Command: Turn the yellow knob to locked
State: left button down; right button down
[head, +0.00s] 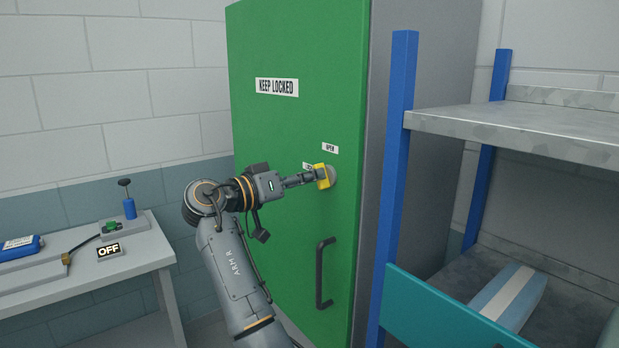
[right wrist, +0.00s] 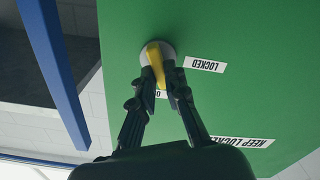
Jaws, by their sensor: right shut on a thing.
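The yellow knob (head: 322,175) sits on a round grey base on the green cabinet door (head: 290,130). In the right wrist view the knob (right wrist: 155,60) is a narrow bar, its lower end towards a partly covered label that shows an "O". My right gripper (head: 313,179) is shut on the knob, one finger on each side (right wrist: 158,74). My left gripper is out of view.
A black door handle (head: 321,272) is below the knob. A shelf rack with blue posts (head: 397,160) stands close on the right. A grey bench (head: 130,262) with an "OFF" sign (head: 109,250) is at the left. A "KEEP LOCKED" sign (head: 277,87) is high on the door.

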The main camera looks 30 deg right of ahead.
jog(key=shift+w+f+n+p, duration=0.1)
jog(key=shift+n+p, duration=1.3)
jog(key=shift+n, duration=1.75)
jog(key=shift+w+f+n+p, duration=0.1)
jog(key=shift+n+p, duration=1.25)
jog(key=shift+n, duration=1.8)
jog(key=c, duration=1.4)
grip_release()
jog(key=shift+o, duration=0.2)
jog(key=shift+d+f, duration=0.1)
jog(key=shift+f, duration=0.05)
